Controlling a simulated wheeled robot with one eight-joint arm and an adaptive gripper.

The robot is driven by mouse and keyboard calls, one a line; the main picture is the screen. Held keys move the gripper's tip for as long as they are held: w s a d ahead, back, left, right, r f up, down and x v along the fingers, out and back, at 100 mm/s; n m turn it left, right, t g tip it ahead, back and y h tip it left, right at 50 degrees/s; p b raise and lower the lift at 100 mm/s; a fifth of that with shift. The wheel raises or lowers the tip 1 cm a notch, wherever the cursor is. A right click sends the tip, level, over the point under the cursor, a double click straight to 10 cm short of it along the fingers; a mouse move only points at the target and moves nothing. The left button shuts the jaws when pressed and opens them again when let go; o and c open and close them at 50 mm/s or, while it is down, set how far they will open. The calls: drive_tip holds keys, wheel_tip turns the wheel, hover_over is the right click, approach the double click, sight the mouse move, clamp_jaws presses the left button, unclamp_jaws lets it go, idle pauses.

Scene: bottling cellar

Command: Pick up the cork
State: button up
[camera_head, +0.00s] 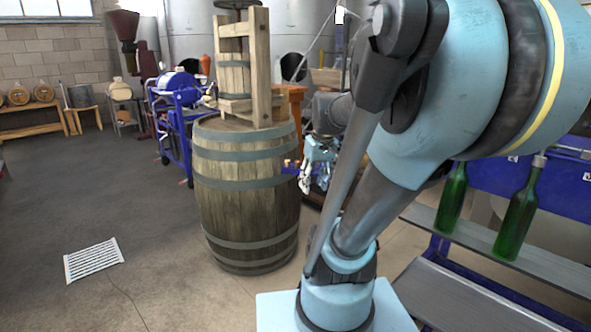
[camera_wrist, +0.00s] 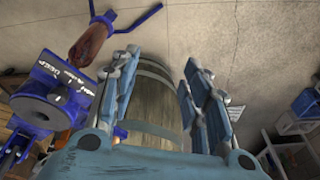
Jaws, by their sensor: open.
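I cannot clearly make out a cork in either view. Small tan pieces (camera_head: 291,163) show on a blue part beside the barrel in the head view; they are too small to identify. My gripper (camera_head: 307,180) is partly hidden behind my own arm there, just right of the barrel. In the wrist view my gripper (camera_wrist: 163,92) is open, its two fingers wide apart with nothing held between them. The barrel shows beyond and between the fingers.
The wooden barrel (camera_head: 245,195) carries a wooden press (camera_head: 240,70). Green bottles (camera_head: 520,210) stand on a shelf at right. A blue machine (camera_wrist: 50,92) lies left of the fingers in the wrist view. The floor at left is mostly clear, with a white grate (camera_head: 92,260).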

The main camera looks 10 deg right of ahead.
drive_tip(key=w+d+r+n+y, duration=0.1)
drive_tip(key=w+d+r+n, duration=0.15)
drive_tip(key=w, duration=0.75)
drive_tip(key=w+d+r+n+y, duration=0.15)
drive_tip(key=w+r, duration=0.25)
drive_tip(key=w, duration=0.6)
drive_tip(key=w+d+r+n, duration=0.2)
drive_tip(key=w+r+n, duration=0.1)
drive_tip(key=w, duration=0.7)
drive_tip(key=x, duration=1)
drive_tip(key=shift+w+f, duration=0.1)
drive_tip(key=shift+w, duration=0.05)
drive_tip(key=shift+s+x, duration=0.2)
drive_tip(key=shift+x, duration=2.9)
drive_tip(key=shift+a, duration=0.2)
drive_tip(key=c, duration=0.8)
